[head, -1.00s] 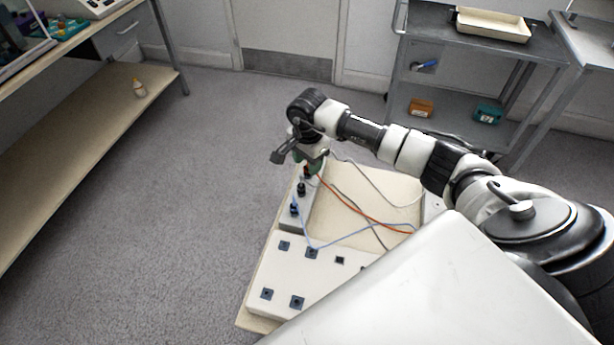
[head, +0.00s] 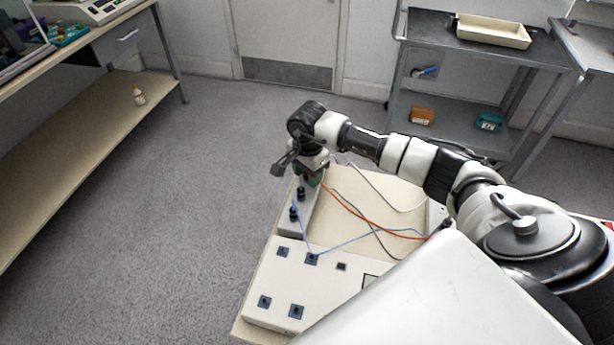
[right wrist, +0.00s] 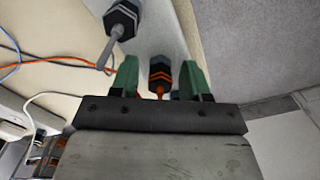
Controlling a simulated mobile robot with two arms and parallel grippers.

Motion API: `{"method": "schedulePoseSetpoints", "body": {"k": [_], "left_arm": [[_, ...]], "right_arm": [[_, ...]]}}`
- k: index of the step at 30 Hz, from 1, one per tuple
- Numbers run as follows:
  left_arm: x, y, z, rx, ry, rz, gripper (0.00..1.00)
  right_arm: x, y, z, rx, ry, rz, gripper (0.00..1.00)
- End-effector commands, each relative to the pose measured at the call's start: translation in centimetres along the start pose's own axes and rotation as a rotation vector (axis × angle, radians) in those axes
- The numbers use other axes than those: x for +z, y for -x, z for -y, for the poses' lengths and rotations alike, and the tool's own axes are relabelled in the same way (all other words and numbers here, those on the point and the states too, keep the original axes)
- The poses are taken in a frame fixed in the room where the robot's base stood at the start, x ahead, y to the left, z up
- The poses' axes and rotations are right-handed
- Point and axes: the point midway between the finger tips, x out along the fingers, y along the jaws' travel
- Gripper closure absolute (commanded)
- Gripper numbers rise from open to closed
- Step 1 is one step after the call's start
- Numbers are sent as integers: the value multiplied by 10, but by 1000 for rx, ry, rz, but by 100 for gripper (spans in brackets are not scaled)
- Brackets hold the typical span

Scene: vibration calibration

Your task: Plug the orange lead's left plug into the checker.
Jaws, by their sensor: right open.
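My right gripper (head: 312,176) points down over the far end of a narrow white block (head: 303,216). In the right wrist view its two green fingers (right wrist: 158,80) are open, one on each side of a black plug with orange rings (right wrist: 160,70); I cannot tell whether they touch it. The orange lead (head: 364,216) runs right from under the gripper, which hides this plug in the head view. A white box with several dark square sockets (head: 281,286), apparently the checker, lies nearer. My left gripper is out of view.
Two dark plugs stand on the block; the nearer one (head: 294,214) has a blue lead (head: 345,243) running to the box. Grey and white leads cross the cream tray (head: 375,195). A shelved cart (head: 470,85) stands behind; the floor at left is clear.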

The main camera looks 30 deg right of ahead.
Motion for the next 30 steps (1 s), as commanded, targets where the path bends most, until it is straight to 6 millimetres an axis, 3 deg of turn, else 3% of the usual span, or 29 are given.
{"method": "schedulePoseSetpoints", "body": {"k": [2, 9, 11, 30], "left_arm": [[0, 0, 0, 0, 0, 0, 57], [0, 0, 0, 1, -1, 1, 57], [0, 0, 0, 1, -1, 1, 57], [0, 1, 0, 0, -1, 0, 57]], "right_arm": [[0, 0, 0, 0, 0, 0, 57], [0, 0, 0, 0, 0, -1, 94], [0, 0, 0, 0, 0, -1, 100], [0, 6, 0, -1, 0, -1, 100]]}}
